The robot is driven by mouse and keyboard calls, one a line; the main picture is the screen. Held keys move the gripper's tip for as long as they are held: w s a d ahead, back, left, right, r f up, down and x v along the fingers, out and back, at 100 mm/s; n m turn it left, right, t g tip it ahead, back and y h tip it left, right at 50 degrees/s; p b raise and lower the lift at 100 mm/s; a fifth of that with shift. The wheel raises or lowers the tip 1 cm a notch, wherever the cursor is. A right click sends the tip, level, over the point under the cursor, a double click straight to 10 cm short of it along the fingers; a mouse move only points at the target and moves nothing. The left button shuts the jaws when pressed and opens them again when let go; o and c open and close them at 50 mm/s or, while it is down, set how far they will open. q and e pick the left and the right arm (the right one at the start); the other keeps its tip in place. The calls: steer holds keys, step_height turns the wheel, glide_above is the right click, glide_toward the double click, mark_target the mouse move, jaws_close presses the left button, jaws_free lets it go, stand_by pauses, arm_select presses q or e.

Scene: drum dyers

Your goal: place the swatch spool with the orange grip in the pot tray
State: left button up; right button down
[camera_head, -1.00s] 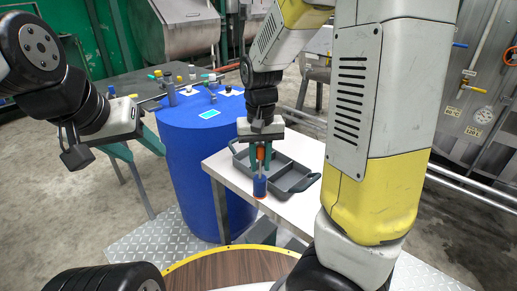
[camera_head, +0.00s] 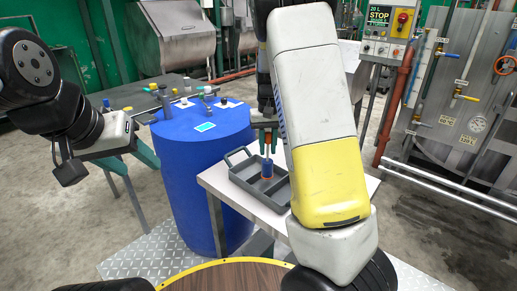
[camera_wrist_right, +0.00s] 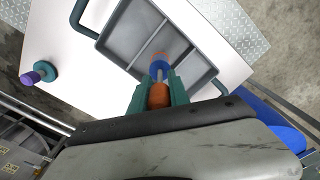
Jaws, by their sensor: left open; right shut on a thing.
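The swatch spool has an orange grip and a blue end (camera_head: 267,169). My right gripper (camera_head: 267,138) is shut on its orange grip, which also shows between the green fingers in the right wrist view (camera_wrist_right: 159,95). The spool hangs upright over the grey pot tray (camera_head: 238,172), blue end down. In the right wrist view the blue end is over the divided tray (camera_wrist_right: 117,45); whether it touches the tray floor I cannot tell. My left gripper (camera_head: 68,166) is open and empty at the far left, away from the tray.
The tray stands on a white table (camera_head: 215,178).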

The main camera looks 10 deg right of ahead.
mark_target(267, 161)
steer(key=shift+f, duration=1.7)
steer(key=shift+f, duration=0.15)
steer(key=c, duration=1.2)
jaws_free()
steer(key=shift+c, duration=0.2)
